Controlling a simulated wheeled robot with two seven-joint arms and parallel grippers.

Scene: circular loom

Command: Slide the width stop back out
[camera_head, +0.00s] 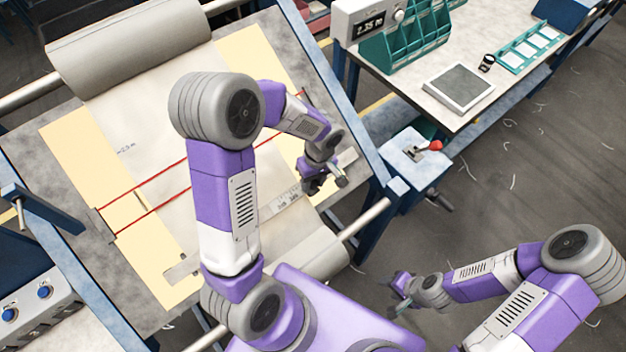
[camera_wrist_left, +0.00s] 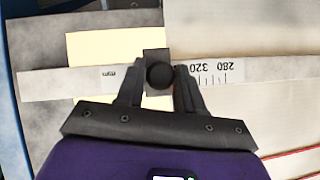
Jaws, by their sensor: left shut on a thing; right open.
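The width stop (camera_wrist_left: 154,57) is a small dark grey block with a round black knob (camera_wrist_left: 160,76), seated across a pale ruler bar (camera_wrist_left: 60,83). In the left wrist view the ruler's printed numbers 280 and 320 lie just right of the stop. My left gripper (camera_wrist_left: 160,85) is shut on the knob, one finger on each side. In the head view this gripper (camera_head: 327,184) is at the right part of the ruler (camera_head: 285,204), and it mostly hides the stop. My right gripper (camera_head: 401,291) is open and empty above the floor, away from the loom.
The ruler crosses a table with pale fabric (camera_head: 130,110), yellow sheets (camera_head: 75,165) and red lines (camera_head: 150,181). A fabric roll (camera_head: 130,45) lies at the back. A blue frame rail (camera_head: 335,95) and a red-knobbed lever box (camera_head: 415,160) stand to the right.

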